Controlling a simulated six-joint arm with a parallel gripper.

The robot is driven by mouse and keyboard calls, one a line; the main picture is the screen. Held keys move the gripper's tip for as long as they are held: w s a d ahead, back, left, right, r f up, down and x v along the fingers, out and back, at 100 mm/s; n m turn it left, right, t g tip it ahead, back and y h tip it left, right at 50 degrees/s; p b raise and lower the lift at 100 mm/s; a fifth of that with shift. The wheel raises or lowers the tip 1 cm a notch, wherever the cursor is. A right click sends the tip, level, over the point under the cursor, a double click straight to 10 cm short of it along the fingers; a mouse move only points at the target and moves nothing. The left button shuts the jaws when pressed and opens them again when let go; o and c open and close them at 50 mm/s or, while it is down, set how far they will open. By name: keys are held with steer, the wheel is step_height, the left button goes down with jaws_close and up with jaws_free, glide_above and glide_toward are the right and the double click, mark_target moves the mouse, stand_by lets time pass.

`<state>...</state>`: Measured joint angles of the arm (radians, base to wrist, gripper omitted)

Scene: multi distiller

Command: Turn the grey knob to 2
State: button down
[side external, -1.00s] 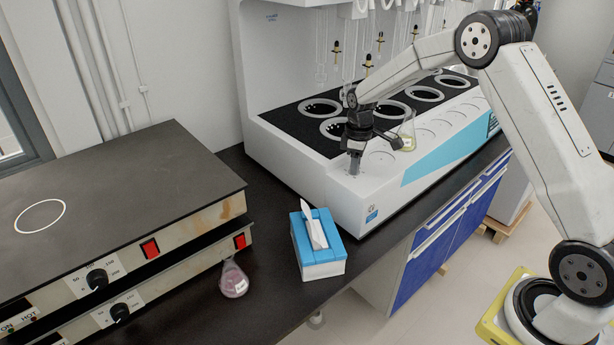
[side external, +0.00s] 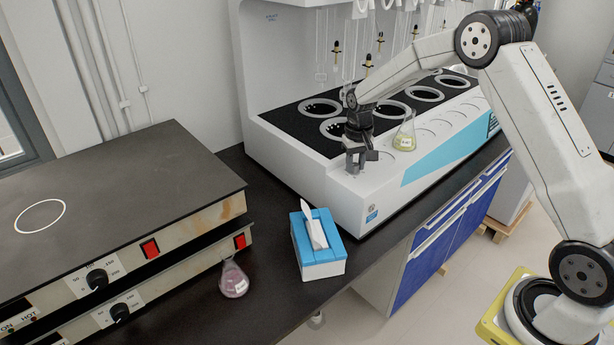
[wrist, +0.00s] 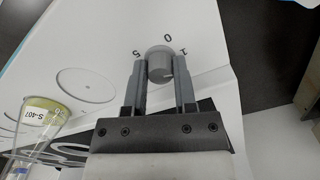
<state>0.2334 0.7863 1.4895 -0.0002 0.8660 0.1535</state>
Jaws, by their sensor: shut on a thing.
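The grey knob (wrist: 159,62) is a short round cylinder on the white machine's (side external: 345,205) front ledge. In the side view my gripper (side external: 357,166) points down at the ledge's near left end and hides the knob. I cannot tell which mark the knob points at.
A flask with yellow liquid (side external: 405,138) stands on the ledge just right of my gripper. A blue tissue box (side external: 320,255), a pink flask (side external: 233,280) and stacked hot plates (side external: 110,200) are on the black bench. Glassware hangs above the machine.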

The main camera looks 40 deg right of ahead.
mark_target(355, 165)
steer(key=m, duration=0.4)
steer(key=shift+m, duration=0.3)
steer(key=m, duration=0.4)
steer(key=shift+w+m, duration=0.1)
steer(key=shift+m, duration=0.3)
steer(key=shift+c, duration=2)
jaws_free()
steer(key=shift+r, duration=3.95)
